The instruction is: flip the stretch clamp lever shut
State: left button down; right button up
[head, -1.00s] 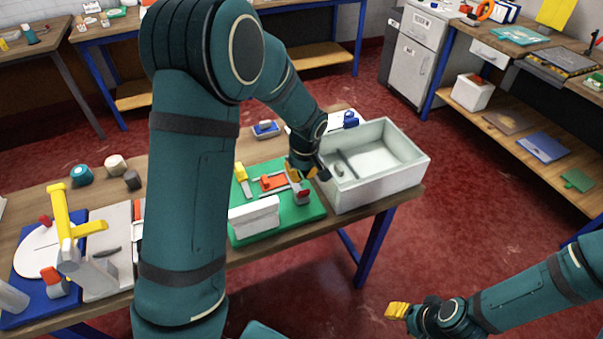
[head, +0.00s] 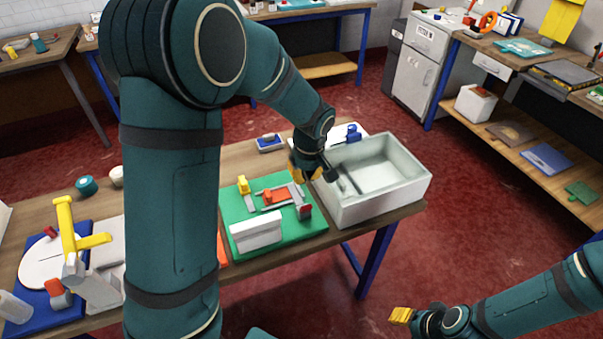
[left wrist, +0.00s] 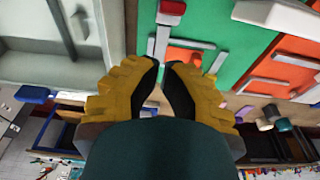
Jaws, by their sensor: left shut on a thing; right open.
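The stretch clamp sits on the right part of a green board (head: 240,208), with grey bars around an orange piece (head: 277,195). A grey lever bar (head: 297,191) runs near a red-topped block (head: 305,210); the block also shows at the top of the left wrist view (left wrist: 171,8). My left gripper (head: 305,174) is at the board's back right corner, beside the white bin. In the left wrist view its fingertips (left wrist: 165,66) are closed together at the grey bar's end; the grip itself is mostly hidden. My right gripper (head: 402,315) is open and empty over the floor.
A white bin (head: 400,195) stands close to the right of the board. A white block (head: 257,236) lies on the board's front. A blue board with a yellow-handled tool (head: 66,225) is at the left. A blue-topped item (head: 269,143) sits behind.

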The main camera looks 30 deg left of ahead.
pick_arm(q)
jog(key=shift+s+d+r, duration=0.4)
jog(key=shift+d+r, duration=0.05)
jog(key=shift+r, duration=0.2)
jog(key=shift+s+d+r, duration=0.4)
jog(key=shift+d+r, duration=0.05)
jog(key=shift+r, duration=0.2)
